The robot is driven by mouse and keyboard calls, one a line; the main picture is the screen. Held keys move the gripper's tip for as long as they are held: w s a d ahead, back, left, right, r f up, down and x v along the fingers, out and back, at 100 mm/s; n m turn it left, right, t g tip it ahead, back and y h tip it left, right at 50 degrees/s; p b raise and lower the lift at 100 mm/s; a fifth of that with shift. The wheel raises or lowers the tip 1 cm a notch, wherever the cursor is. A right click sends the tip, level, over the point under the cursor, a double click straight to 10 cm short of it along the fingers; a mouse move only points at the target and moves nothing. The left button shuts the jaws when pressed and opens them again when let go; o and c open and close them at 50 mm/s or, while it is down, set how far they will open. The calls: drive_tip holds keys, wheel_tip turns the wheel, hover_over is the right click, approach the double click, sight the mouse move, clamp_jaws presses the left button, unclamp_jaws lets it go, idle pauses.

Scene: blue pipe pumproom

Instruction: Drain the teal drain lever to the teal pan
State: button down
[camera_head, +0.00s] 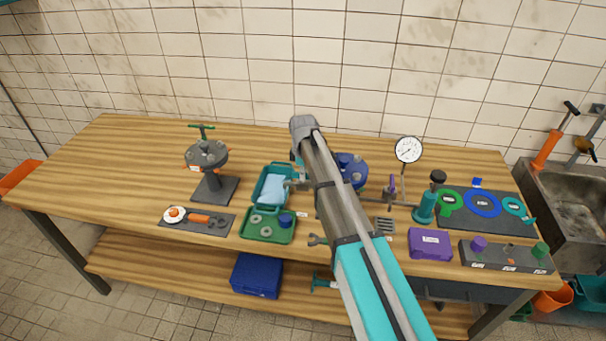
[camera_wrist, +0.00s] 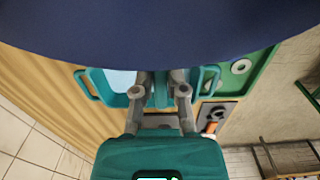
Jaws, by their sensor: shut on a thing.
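My gripper (camera_wrist: 162,82) is shut on a narrow teal piece, which looks like the teal drain lever (camera_wrist: 161,97), between its two grey fingers in the wrist view. In the head view my arm hides most of this spot. The teal pan (camera_head: 259,183) lies open on the bench just left of my gripper, with a pale blue surface inside. In the wrist view the pan (camera_wrist: 94,80) is beyond the fingers, with a handle at each side. The blue round body (camera_head: 351,166) stands behind my arm and fills the top of the wrist view (camera_wrist: 150,25).
A green tray (camera_head: 258,238) with washers sits in front of the pan. A dark valve stand (camera_head: 215,187) is at left. A gauge (camera_head: 408,150), a teal bottle-like item (camera_head: 425,208) and a purple box (camera_head: 430,244) stand at right. The bench's left end is clear.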

idle(0.4)
drive_tip(key=c, duration=0.7)
unclamp_jaws()
drive_tip(key=shift+m, duration=0.3)
